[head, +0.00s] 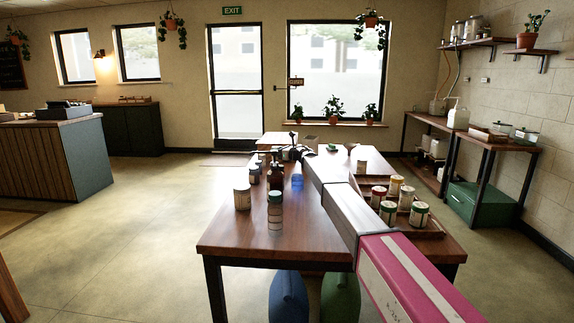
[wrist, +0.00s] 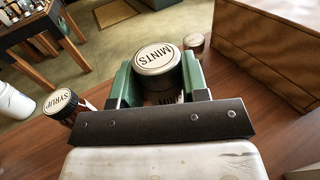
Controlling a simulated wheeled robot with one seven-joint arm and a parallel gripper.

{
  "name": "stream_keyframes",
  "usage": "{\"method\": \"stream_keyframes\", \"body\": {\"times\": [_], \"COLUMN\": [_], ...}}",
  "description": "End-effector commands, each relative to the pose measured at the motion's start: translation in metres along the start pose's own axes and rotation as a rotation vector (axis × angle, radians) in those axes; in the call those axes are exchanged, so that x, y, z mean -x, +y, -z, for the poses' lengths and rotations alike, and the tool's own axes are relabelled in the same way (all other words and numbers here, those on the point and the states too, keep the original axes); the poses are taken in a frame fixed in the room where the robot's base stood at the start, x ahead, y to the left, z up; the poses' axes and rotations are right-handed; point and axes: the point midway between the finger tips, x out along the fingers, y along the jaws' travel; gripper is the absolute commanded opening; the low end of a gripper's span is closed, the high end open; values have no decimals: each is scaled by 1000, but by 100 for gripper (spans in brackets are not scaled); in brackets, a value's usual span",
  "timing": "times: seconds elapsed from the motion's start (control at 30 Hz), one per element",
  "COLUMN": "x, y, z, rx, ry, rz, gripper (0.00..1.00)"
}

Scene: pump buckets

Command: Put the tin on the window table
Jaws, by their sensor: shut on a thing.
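A brown wooden surface lies beneath the tin. I cannot tell whether the tin's base touches it. In the head view my arm reaches over the long wooden table (head: 235,240), and its dark far end (head: 298,153) is small near that table's far end. The tin cannot be made out there. The large window (head: 336,70) is beyond; no table is labelled as the window table.
In the wrist view a SYRUP container (wrist: 60,102) stands left, a small round-lidded container (wrist: 194,42) behind, and a brown box-like thing (wrist: 265,50) right. In the head view several jars sit in a tray (head: 425,236) right of my arm. The floor (head: 130,220) left is clear.

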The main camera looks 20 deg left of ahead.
Motion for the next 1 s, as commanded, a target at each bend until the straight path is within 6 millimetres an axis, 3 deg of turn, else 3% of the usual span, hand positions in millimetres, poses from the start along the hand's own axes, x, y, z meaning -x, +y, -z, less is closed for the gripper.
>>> {"method": "stream_keyframes", "body": {"times": [0.1,0.3,0.47,0.7,1.0], "x": [2,8,10,10,10], "y": [-27,-54,-55,-55,-55], "z": [16,32,43,72,75], "rx": [-2,0,-1,-2,0], "ry": [0,0,0,0,0], "rz": [0,0,-1,0,0], "gripper": [18,18,18,18,18]}}
